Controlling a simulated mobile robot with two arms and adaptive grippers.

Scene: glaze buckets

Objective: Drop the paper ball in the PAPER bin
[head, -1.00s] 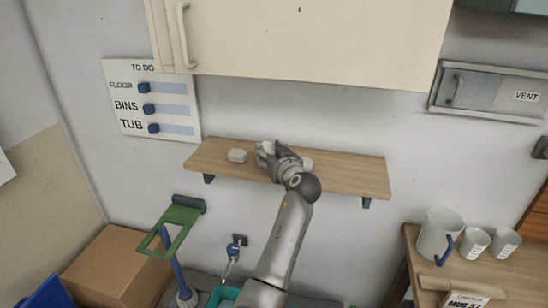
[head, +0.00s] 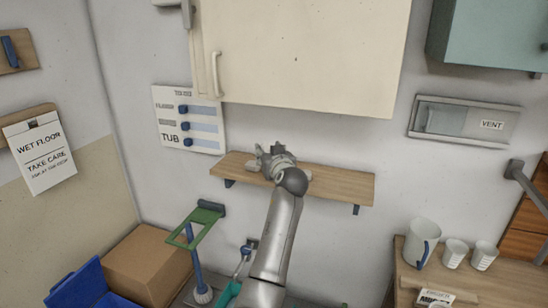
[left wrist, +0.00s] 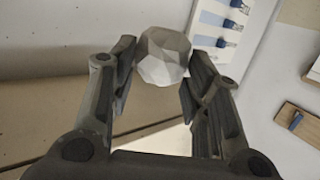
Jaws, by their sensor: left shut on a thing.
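The paper ball (left wrist: 163,57) is a white, faceted lump. In the left wrist view it sits between the fingertips of my left gripper (left wrist: 160,75), which is shut on it. In the head view my left gripper (head: 268,154) is in front of the wooden wall shelf (head: 340,187), over its left half. The ball is hard to make out there. A blue open container (head: 88,285) is partly in view at the lower left. I see no PAPER label on it. My right gripper is not in view.
A cardboard box (head: 150,265) stands beside the blue container. A cream cabinet (head: 305,60) hangs above.

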